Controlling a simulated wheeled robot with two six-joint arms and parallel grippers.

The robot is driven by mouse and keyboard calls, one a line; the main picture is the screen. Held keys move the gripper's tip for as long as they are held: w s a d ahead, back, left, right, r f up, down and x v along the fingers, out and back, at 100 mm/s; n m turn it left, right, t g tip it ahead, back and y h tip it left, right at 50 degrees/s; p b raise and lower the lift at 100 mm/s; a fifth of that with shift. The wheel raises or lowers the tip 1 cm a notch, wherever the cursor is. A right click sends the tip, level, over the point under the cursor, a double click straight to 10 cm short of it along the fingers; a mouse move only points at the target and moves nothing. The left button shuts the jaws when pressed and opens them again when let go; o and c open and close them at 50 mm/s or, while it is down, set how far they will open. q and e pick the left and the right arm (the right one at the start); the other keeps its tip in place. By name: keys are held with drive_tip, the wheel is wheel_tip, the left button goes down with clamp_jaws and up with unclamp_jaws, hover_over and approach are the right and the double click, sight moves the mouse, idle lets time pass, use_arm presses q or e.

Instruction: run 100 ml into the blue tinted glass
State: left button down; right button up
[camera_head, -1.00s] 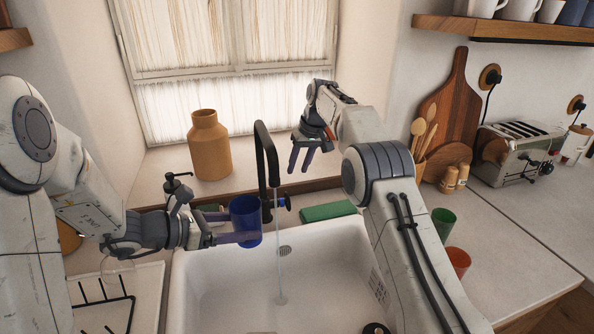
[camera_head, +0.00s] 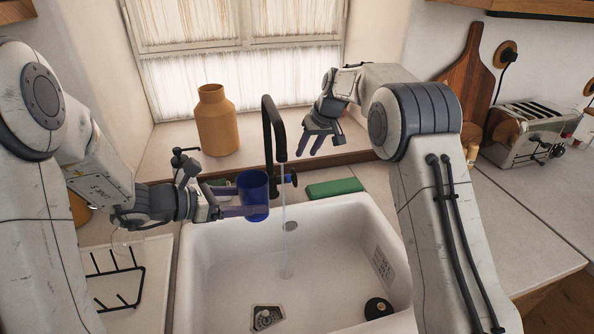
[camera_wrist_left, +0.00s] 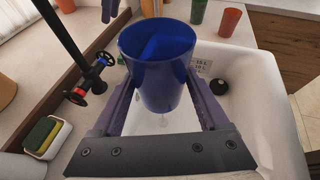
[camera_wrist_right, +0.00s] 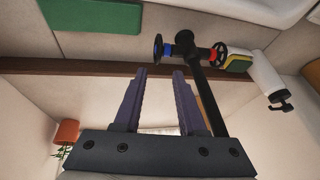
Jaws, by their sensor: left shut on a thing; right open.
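The blue tinted glass (camera_head: 254,191) is held upright over the back left of the sink by my left gripper (camera_head: 246,209), whose fingers are on either side of it. It also fills the middle of the left wrist view (camera_wrist_left: 158,62). The black tap (camera_head: 270,128) is running: a thin stream (camera_head: 284,232) falls into the sink just right of the glass, apart from it. I cannot tell whether the glass holds any water. My right gripper (camera_head: 322,142) is open and empty, right of the tap; its fingers (camera_wrist_right: 159,75) show nothing between them.
The white sink (camera_head: 215,270) lies below. The tap's handles, blue (camera_wrist_left: 75,97) and red (camera_wrist_left: 105,59), are near the glass.

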approach(290, 178)
drive_tip(key=x, duration=0.2)
drive_tip(key=d+x, duration=0.1)
drive_tip(key=x, duration=0.2)
drive_tip(key=shift+w+f, duration=0.3)
drive_tip(key=shift+f, duration=0.1)
clamp_jaws()
